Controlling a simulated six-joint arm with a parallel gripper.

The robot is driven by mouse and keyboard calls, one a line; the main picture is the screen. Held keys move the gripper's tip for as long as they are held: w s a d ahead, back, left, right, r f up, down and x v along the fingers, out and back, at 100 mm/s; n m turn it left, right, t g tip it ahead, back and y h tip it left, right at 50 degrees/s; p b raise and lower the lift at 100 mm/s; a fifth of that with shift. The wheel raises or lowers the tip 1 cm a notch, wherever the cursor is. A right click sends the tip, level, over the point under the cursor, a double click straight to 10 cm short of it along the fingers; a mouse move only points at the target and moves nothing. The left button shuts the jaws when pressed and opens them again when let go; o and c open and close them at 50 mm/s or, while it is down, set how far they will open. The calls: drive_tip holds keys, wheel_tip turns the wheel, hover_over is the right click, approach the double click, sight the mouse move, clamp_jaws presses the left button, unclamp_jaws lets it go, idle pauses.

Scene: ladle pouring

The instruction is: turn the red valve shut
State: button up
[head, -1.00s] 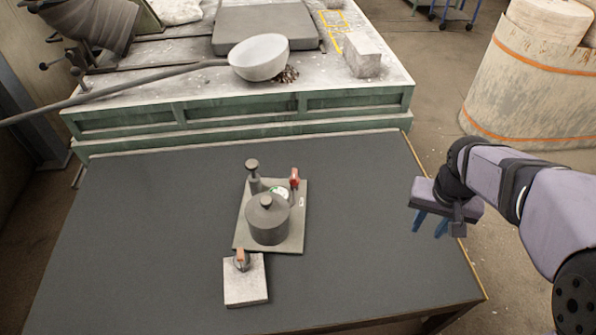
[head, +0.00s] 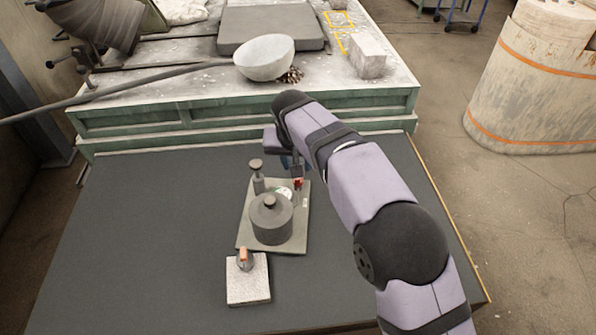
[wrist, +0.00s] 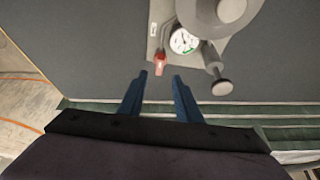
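The red valve (head: 298,183) is a small red handle at the back right of a grey-green plate (head: 302,225), partly hidden by my gripper in the head view. In the wrist view the red valve (wrist: 161,62) lies just ahead of the gap between my fingertips. My gripper (head: 287,163) is over the back edge of the plate. In the wrist view my gripper (wrist: 160,76) has its two blue fingers apart with nothing between them. Contact with the valve cannot be told.
On the plate stand a dark lidded pot (head: 271,220), a round white gauge (wrist: 184,41) and a knobbed post (head: 257,175). A pale block (head: 248,287) with an orange-handled part sits in front. A bowl-shaped ladle (head: 264,58) rests on the bench behind. The table's left side is clear.

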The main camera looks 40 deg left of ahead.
drive_tip(key=shift+p+x, duration=1.6)
drive_tip(key=shift+x, duration=1.9)
clamp_jaws()
